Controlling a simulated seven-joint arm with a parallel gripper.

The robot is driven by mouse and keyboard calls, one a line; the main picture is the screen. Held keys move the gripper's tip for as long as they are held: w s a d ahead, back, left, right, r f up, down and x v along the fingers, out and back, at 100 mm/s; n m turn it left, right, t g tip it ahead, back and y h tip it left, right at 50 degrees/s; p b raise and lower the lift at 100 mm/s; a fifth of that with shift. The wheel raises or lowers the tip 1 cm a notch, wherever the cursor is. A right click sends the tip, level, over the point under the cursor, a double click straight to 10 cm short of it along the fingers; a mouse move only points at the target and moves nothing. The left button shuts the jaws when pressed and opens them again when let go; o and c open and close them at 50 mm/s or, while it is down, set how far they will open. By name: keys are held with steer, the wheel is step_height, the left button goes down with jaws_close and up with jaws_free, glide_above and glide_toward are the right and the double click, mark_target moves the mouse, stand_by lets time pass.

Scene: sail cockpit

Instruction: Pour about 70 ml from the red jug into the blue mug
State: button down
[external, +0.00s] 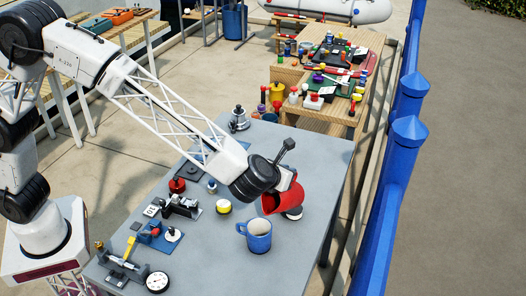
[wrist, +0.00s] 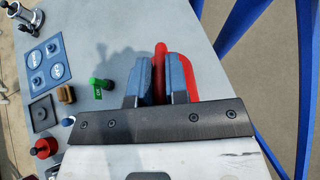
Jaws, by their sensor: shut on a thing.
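The red jug (external: 274,203) is held by my gripper (external: 288,179) above the right part of the grey table, and it looks tilted. In the wrist view my gripper (wrist: 160,82) is shut on a red part of the jug (wrist: 192,70), which shows between and beside the blue finger pads. The blue mug (external: 257,236) stands upright on the table, below and a little left of the jug, apart from it. The mug's inside looks pale; I cannot tell how much liquid it holds. No stream is visible. The mug does not show in the wrist view.
A yellow-topped round item (external: 223,207) stands left of the mug. A dark round piece with a pale top (external: 293,213) is by the jug. Winch-like parts (external: 180,207) and a white dial (external: 157,282) lie further left. A blue railing (external: 400,160) runs beyond the table's right edge.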

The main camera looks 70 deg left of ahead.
steer(key=shift+w+a+g+h, duration=0.3)
steer(key=shift+w+g+h, duration=0.1)
steer(key=shift+w+g, duration=0.25)
stand_by(1.3)
steer(key=shift+w+a+g, duration=0.15)
steer(key=shift+w+g, duration=0.05)
steer(key=shift+g, duration=0.25)
steer(key=shift+w+a+f+g+h, duration=0.3)
steer(key=shift+w+f+g+h, duration=0.25)
steer(key=shift+g+h, duration=0.05)
steer(key=shift+w+a+f+g+h, duration=0.2)
steer(key=shift+w+a+g, duration=0.1)
steer(key=shift+w+g, duration=0.2)
steer(key=shift+w+a+f+g+h, duration=0.25)
steer(key=shift+w+g, duration=0.15)
steer(key=shift+w, duration=0.1)
steer(key=w+a+f+g+h, duration=0.2)
steer(key=w+f+g, duration=0.2)
steer(key=shift+f+g+h+b, duration=0.2)
steer(key=shift+g+h+b, duration=0.1)
steer(key=shift+g+h, duration=0.1)
steer(key=shift+a, duration=0.15)
steer(key=shift+w, duration=0.1)
